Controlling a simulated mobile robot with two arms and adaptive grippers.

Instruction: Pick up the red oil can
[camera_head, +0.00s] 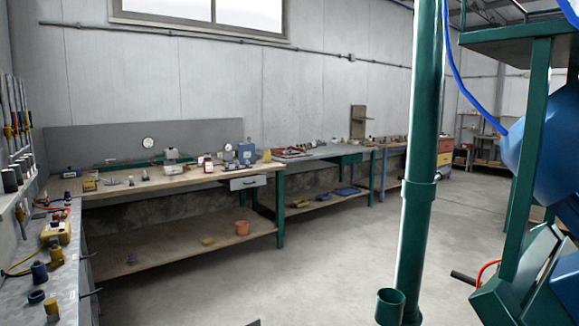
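I cannot make out a red oil can for certain. A small white and red container (208,163) stands on the wooden workbench (150,184) along the back wall, but it is too small to tell what it is. Small reddish items (290,153) lie on the bench farther right, also too small to name. Neither of my grippers is in view.
A green post (418,150) stands in front at right, beside a green frame with blue machinery (552,145). A grey bench (62,270) with tools runs along the left. The middle floor is clear.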

